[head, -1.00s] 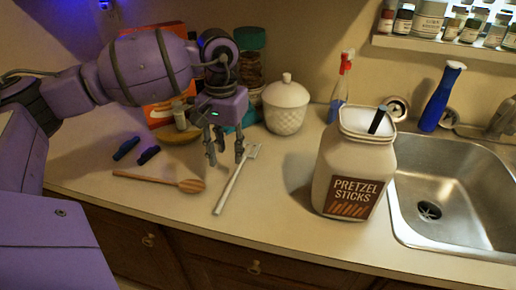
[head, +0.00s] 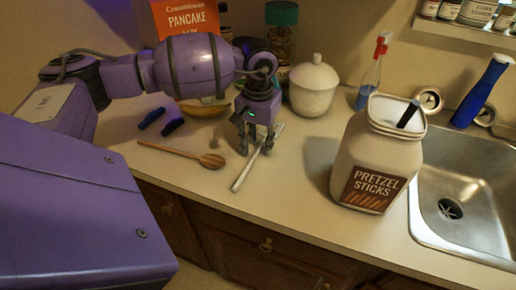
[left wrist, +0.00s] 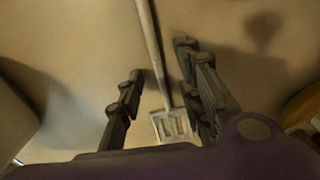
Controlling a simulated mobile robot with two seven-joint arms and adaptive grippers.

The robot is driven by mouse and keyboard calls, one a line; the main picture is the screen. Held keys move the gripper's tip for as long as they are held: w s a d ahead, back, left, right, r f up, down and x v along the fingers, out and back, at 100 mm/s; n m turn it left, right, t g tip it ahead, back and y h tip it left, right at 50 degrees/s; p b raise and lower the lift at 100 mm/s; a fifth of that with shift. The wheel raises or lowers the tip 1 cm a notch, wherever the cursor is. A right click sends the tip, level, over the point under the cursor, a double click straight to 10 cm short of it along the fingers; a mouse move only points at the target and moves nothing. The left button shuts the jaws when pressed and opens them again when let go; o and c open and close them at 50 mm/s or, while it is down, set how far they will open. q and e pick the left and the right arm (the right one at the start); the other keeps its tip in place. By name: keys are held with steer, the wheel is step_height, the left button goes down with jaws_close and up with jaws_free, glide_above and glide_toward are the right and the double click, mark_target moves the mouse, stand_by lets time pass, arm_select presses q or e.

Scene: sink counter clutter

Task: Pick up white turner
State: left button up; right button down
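The white turner (head: 245,172) lies flat on the counter, its handle toward the front edge and its slotted head toward the back. My left gripper (head: 257,148) points down over it, open, with one finger on each side of the turner in the head view. In the left wrist view the turner (left wrist: 153,50) runs between the two spread fingers (left wrist: 158,85), its slotted head nearest the palm. I cannot tell whether the fingertips touch the counter. My right gripper is not in view.
A wooden spoon (head: 180,152) lies left of the turner. The pretzel jar (head: 375,165) stands to the right, beside the sink (head: 470,160). A white lidded jar (head: 313,88), a spray bottle (head: 370,75) and a pancake mix box (head: 185,18) stand behind.

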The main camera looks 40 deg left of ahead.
arm_select(q)
jaws_close()
steer(key=shift+r, duration=0.1)
